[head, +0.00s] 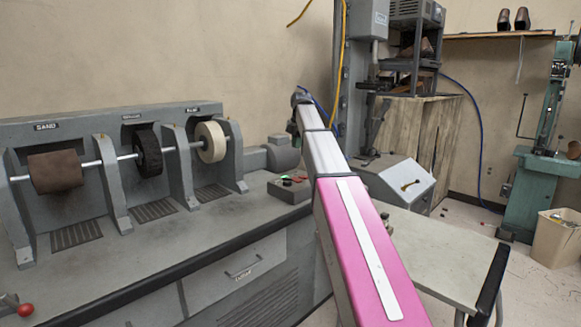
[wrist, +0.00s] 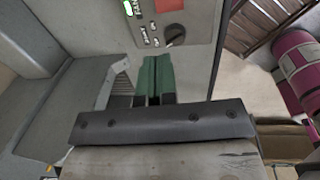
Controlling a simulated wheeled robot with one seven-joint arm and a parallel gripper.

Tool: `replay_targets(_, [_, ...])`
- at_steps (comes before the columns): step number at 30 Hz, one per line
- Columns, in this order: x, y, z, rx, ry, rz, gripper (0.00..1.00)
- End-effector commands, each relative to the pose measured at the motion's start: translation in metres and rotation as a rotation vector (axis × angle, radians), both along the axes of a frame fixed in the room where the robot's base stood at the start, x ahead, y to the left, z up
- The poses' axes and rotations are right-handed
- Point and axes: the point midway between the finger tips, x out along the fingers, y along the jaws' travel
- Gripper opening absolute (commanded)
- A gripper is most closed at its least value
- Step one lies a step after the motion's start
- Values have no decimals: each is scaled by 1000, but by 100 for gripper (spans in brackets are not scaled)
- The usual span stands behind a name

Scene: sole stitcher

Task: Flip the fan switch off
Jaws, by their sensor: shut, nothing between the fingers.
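A grey control panel (wrist: 197,20) fills the top middle of the wrist view. It carries a black knob (wrist: 175,36), a red label (wrist: 168,5), green-lit marks (wrist: 129,8) and small controls with lettering. I cannot tell which control is the fan switch. My gripper (wrist: 157,60) shows two green fingers side by side, shut and empty, with the tips just below the panel's small controls in the picture. I cannot tell whether they touch it. In the head view a small grey control box (head: 288,191) sits on the bench beside my arm; my gripper is not clearly visible there.
The grey bench (head: 150,245) holds a sanding and brush machine (head: 110,115) with several wheels at left. A motor (head: 282,153) stands behind the control box. A grey press machine (head: 400,180) and a green machine (head: 545,185) stand at right.

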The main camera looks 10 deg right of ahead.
Motion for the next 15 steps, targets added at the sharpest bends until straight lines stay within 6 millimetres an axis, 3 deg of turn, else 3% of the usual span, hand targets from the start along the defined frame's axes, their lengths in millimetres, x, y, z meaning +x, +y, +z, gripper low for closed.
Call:
replay_targets(8, [-1,0,-2,0,0,0,0])
replay_targets(15, [1,2,-28,0,2,0,0])
